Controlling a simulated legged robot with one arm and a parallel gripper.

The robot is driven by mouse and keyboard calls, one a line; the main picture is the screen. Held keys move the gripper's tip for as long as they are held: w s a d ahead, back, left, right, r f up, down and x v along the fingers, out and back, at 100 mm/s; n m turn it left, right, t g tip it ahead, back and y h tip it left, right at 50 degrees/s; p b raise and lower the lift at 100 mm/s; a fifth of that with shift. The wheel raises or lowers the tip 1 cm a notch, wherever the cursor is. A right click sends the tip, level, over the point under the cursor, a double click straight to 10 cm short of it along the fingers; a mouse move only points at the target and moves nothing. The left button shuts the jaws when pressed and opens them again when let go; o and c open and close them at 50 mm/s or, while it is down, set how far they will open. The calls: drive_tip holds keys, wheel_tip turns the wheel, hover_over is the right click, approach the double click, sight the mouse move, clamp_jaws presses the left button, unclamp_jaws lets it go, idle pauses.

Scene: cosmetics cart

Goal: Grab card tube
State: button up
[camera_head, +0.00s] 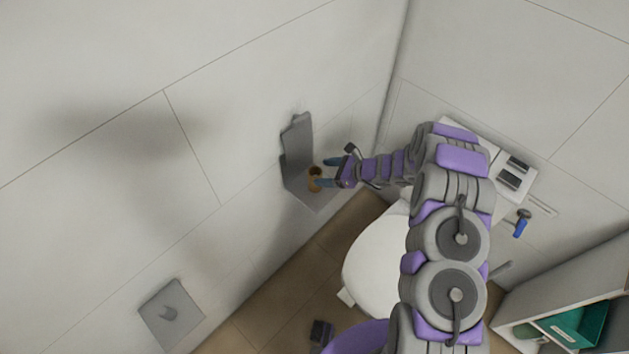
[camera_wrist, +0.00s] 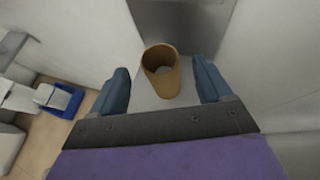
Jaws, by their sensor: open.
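The card tube (camera_head: 314,181) is a short brown hollow cylinder. It stands on the flat ledge of a grey metal holder (camera_head: 298,150) fixed to the wall. My gripper (camera_head: 324,172) is open at the holder, with its blue fingers by the tube. In the wrist view the tube (camera_wrist: 161,72) stands upright between the two spread fingers of my gripper (camera_wrist: 163,88). A gap shows between the tube and each finger. The holder's metal back plate (camera_wrist: 185,25) rises behind the tube.
A white toilet (camera_head: 378,262) stands below my arm. A blue-handled item (camera_head: 521,223) hangs on the right wall. A shelf with a teal bin (camera_head: 578,326) is at lower right. Brown floor (camera_head: 285,290) lies below.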

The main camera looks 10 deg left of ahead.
sight(309, 172)
drive_tip(key=shift+x, duration=1.75)
drive_tip(key=shift+c, duration=0.2)
drive_tip(key=shift+d+r, duration=0.25)
drive_tip(key=shift+d, duration=0.15)
drive_tip(key=c, duration=0.7)
drive_tip(key=shift+a, duration=0.3)
drive_tip(key=c, duration=0.6)
